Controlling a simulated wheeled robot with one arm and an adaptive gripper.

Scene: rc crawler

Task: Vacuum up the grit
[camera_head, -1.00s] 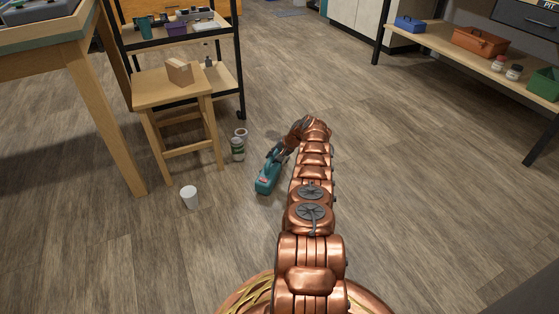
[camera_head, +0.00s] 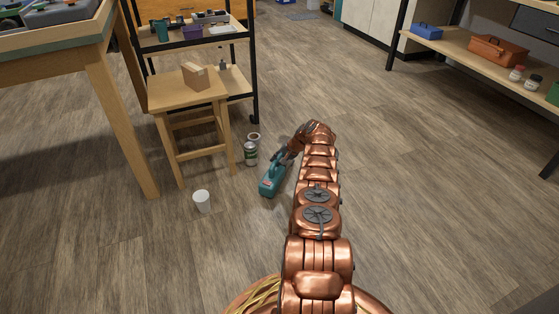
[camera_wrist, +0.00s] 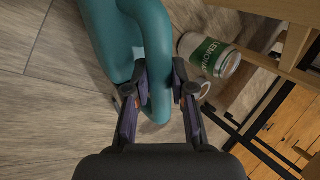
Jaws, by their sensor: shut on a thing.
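A teal handheld vacuum (camera_head: 270,182) is held low over the floor beside the stool in the head view. My gripper (camera_head: 285,157) is shut on its handle. In the wrist view, the two dark fingers of my gripper (camera_wrist: 160,92) close on both sides of the teal vacuum handle (camera_wrist: 155,50). I cannot tell whether the vacuum touches the floor. I cannot make out any grit in either view.
A green-and-white can (camera_head: 250,154) and a ring-like object (camera_head: 254,137) are near the vacuum. A white cup (camera_head: 202,201) stands in front of the wooden stool (camera_head: 188,92). A workbench (camera_head: 108,68), a cart (camera_head: 238,82) and a shelf (camera_head: 463,58) border the open floor.

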